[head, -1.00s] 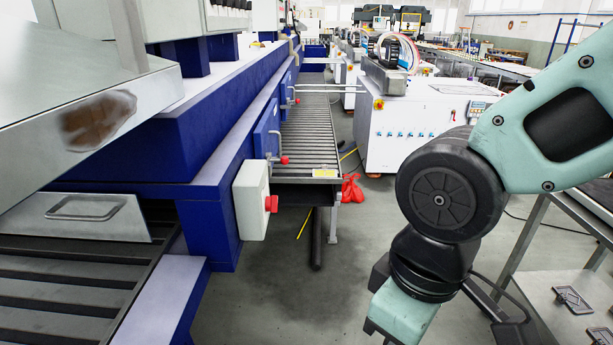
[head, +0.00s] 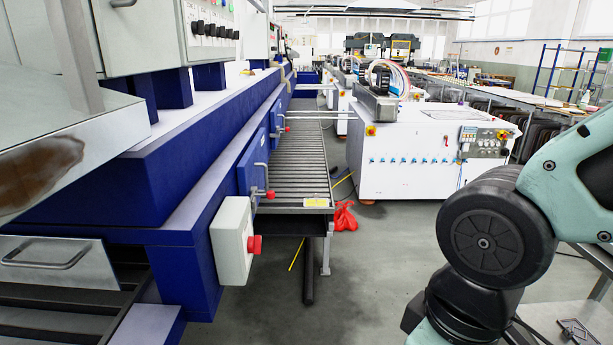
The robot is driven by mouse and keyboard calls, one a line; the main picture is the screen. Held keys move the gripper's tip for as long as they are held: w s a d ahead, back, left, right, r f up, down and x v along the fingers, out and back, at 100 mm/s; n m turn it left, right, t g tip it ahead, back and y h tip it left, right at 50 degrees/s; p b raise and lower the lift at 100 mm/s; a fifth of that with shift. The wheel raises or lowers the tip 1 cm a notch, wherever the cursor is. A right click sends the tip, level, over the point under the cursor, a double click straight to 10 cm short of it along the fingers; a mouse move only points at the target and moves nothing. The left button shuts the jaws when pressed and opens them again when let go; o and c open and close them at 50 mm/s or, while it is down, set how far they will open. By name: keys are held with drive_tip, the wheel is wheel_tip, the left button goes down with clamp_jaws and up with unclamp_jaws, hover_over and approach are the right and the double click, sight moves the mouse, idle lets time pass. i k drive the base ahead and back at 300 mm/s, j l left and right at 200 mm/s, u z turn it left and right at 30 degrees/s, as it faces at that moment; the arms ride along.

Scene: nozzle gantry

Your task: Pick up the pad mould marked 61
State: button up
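One dark, flat, frame-like piece (head: 576,332) lies on a grey metal table (head: 548,316) at the lower right of the head view. It may be a pad mould, but it is too small and cut off for me to read any marking. My arm fills the right side and covers part of the table. My gripper is outside the picture, below the lower edge.
A blue machine (head: 190,190) with a light switch box (head: 232,240) and red knob stands at left. A roller conveyor (head: 300,165) runs away from me beside it. A white cabinet (head: 415,155) stands ahead.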

sight(315, 202)
drive_tip(key=i+z, duration=0.45)
drive_tip(key=i, duration=1.3)
drive_tip(key=i+u, duration=0.1)
drive_tip(key=i, duration=0.35)
drive_tip(key=i+l+u, duration=0.15)
drive_tip(key=i, duration=0.3)
drive_tip(key=i+l+u, duration=0.1)
drive_tip(key=i, duration=0.35)
drive_tip(key=i+l+u, duration=0.15)
drive_tip(key=i, duration=0.3)
drive_tip(key=i+l+u, duration=0.25)
drive_tip(key=i, duration=0.15)
drive_tip(key=i+l+u, duration=0.25)
drive_tip(key=i+l, duration=0.05)
drive_tip(key=i, duration=0.1)
